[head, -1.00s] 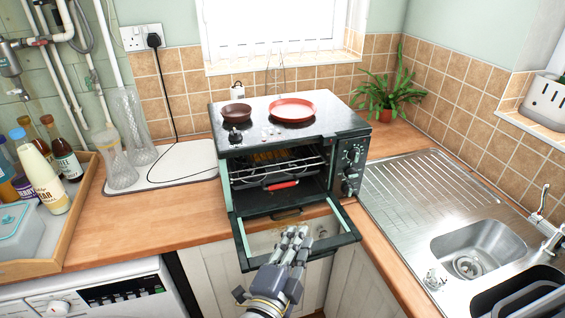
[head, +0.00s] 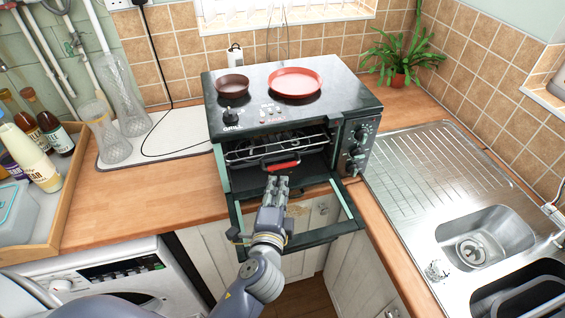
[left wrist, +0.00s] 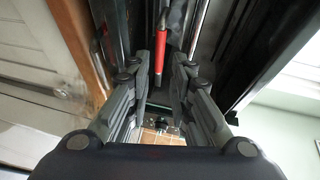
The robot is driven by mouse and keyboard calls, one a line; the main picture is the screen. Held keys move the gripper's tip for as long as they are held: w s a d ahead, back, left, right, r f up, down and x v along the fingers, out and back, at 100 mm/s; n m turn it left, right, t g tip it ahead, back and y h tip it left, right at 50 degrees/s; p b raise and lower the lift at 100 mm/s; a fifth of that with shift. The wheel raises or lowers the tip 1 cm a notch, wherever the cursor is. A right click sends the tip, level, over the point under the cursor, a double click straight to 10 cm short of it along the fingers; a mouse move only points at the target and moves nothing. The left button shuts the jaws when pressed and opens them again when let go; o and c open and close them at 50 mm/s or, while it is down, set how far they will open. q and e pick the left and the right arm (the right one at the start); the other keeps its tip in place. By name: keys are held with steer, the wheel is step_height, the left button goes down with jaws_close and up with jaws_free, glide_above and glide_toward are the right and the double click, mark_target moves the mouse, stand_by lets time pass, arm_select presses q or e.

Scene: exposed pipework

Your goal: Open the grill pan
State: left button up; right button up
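The mini oven (head: 285,115) stands on the wooden worktop with its glass door (head: 318,235) hanging open. Inside, the grill pan with a wire rack (head: 275,150) sits in the upper part. Its red handle (head: 284,167) points out of the front. My left gripper (head: 277,182) is over the open door, just below and in front of the handle. In the left wrist view, its two fingers (left wrist: 170,62) are apart, with the red handle (left wrist: 162,52) near the fingertips. I cannot tell whether they touch it. My right gripper is not in view.
A brown pan (head: 232,85) and a red pan (head: 296,82) are on the oven's hob. The sink (head: 475,240) is to the right. A tray of bottles (head: 60,215) and glass vases (head: 125,115) stand to the left.

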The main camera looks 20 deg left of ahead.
mark_target(282, 166)
arm_select(q)
steer(key=p+x, duration=0.2)
steer(key=x, duration=0.8)
steer(key=shift+a+f, duration=0.1)
jaws_close()
